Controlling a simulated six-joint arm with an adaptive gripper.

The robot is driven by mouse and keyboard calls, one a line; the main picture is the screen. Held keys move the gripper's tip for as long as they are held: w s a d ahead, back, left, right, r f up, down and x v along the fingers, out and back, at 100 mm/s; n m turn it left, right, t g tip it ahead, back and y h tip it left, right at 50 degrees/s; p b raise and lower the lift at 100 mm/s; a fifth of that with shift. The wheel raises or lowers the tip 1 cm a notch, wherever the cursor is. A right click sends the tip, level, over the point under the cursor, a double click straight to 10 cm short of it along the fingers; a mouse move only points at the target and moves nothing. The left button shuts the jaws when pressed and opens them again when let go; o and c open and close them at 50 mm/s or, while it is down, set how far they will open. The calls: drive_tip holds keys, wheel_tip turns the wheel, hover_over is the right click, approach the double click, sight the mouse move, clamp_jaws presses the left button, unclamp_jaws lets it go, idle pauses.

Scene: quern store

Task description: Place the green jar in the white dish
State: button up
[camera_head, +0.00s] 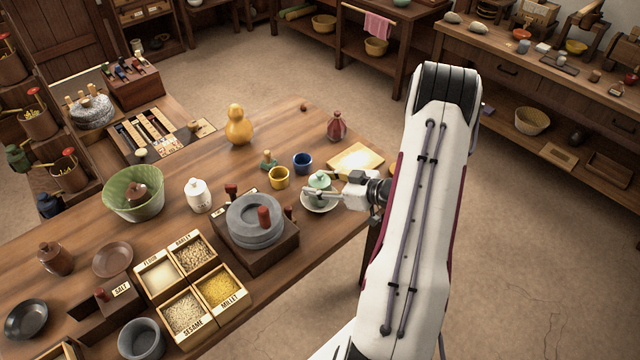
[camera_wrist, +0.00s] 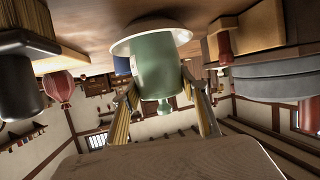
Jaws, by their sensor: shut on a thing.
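The green jar (camera_head: 319,180) is upright near the table's right edge, with its lid and small knob on top. It also shows upside down in the wrist view (camera_wrist: 155,68). My gripper (camera_head: 318,187) reaches in from the right and is shut on the jar, one finger on each side. The white dish (camera_head: 318,206) is directly under the jar; its pale rim shows around the jar's base in the wrist view (camera_wrist: 122,45). The jar's base appears inside the dish's rim, but I cannot tell whether it touches the dish's bottom.
A grey quern (camera_head: 254,222) on a wooden block stands close on the left. A light board (camera_head: 355,159) and a dark red bottle (camera_head: 337,127) lie farther back.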

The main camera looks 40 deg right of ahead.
drive_tip(key=shift+f, duration=0.2)
idle(0.3)
drive_tip(key=o, duration=1.4)
drive_tip(key=shift+v, duration=0.9)
drive_tip(key=v, duration=1)
drive_tip(key=shift+r, duration=0.1)
